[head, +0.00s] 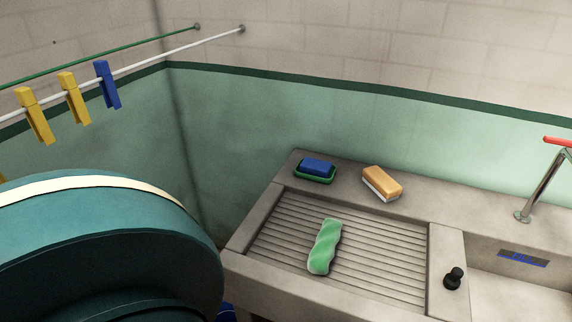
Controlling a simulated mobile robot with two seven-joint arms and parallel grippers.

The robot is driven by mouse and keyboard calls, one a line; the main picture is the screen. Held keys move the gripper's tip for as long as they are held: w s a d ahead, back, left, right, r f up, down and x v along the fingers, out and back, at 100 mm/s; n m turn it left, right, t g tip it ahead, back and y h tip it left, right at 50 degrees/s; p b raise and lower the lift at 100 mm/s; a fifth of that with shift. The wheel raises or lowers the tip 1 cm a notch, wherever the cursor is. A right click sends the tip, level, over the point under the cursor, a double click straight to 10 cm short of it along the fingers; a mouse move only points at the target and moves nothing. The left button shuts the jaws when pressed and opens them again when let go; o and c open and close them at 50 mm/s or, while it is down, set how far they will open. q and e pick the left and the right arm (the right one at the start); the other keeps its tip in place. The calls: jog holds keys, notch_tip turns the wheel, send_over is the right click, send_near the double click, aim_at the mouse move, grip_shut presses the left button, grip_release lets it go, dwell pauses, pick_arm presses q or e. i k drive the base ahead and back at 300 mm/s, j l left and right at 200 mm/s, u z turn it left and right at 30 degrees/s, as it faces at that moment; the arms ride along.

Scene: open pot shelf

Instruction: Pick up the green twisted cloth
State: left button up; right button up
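The green twisted cloth (325,247) lies on the ridged drainboard (385,262) of a grey stone sink unit, running roughly front to back. It looks light green with paler edges and a wavy outline. Nothing touches it or covers it. Neither of my grippers shows in the head view.
A blue block in a green dish (315,178) and an orange-and-white sponge (381,184) sit on the back ledge. A black stopper (453,278) stands right of the drainboard, near the basin and tap (540,188). A large teal rounded body (110,255) fills the lower left. Clothespins (74,98) hang on a line.

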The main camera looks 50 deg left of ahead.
aim_at(321, 255)
jog(key=u, duration=1.15)
